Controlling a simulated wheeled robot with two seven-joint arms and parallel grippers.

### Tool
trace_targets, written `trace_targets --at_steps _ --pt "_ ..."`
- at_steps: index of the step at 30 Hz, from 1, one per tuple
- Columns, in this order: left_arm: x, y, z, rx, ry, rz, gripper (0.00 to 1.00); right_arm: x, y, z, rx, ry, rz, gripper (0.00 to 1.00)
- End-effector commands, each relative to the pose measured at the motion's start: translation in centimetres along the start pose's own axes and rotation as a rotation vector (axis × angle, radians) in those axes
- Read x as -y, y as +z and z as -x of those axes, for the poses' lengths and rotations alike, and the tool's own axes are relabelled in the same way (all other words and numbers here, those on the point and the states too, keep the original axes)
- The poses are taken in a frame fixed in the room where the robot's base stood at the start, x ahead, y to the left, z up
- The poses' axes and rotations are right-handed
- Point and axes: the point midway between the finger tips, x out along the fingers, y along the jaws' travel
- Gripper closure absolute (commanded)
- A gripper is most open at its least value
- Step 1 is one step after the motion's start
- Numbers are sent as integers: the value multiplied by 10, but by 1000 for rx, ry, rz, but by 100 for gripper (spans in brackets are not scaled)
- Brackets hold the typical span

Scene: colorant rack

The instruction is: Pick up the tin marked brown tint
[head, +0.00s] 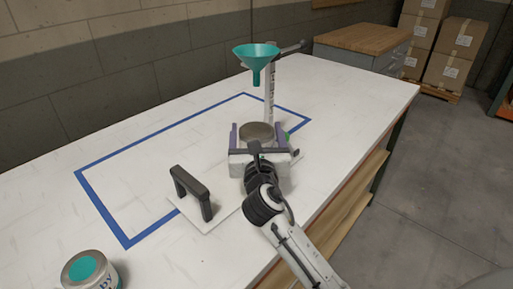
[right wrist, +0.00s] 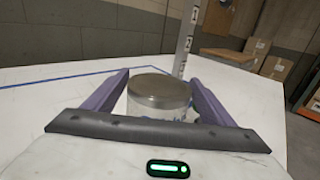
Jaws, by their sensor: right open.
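A tin with a plain grey-brown metal lid (head: 257,130) stands upright on the white table, and it also shows in the right wrist view (right wrist: 161,92). Its label is mostly hidden by my gripper, so I cannot read the marking. My right gripper (head: 259,137) is open, with one purple finger on each side of this tin. In the right wrist view gaps show between the fingers and the tin. Another tin with a teal spot on its lid (head: 88,268) stands at the near left; only the end of its label, "by", is readable. My left gripper is out of view.
A teal funnel (head: 256,54) is held on a white marked post (head: 269,95) just behind the tin. A dark handle on a white plate (head: 191,190) lies left of my right arm. Blue tape (head: 155,128) outlines a largely clear table area.

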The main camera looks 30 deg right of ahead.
Motion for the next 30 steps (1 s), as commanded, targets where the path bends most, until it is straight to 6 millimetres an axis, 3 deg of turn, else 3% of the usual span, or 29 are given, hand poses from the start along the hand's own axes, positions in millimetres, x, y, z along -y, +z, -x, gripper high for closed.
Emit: trace_targets --at_steps 4,15,23,30 --pt "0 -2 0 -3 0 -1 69 0 0 0 0 0 0 23" --pt "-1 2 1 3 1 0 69 0 2 0 4 0 0 82" --pt "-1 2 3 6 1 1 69 0 8 0 6 -1 -1 82" --pt "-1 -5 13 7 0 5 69 0 52 0 10 0 -3 82"
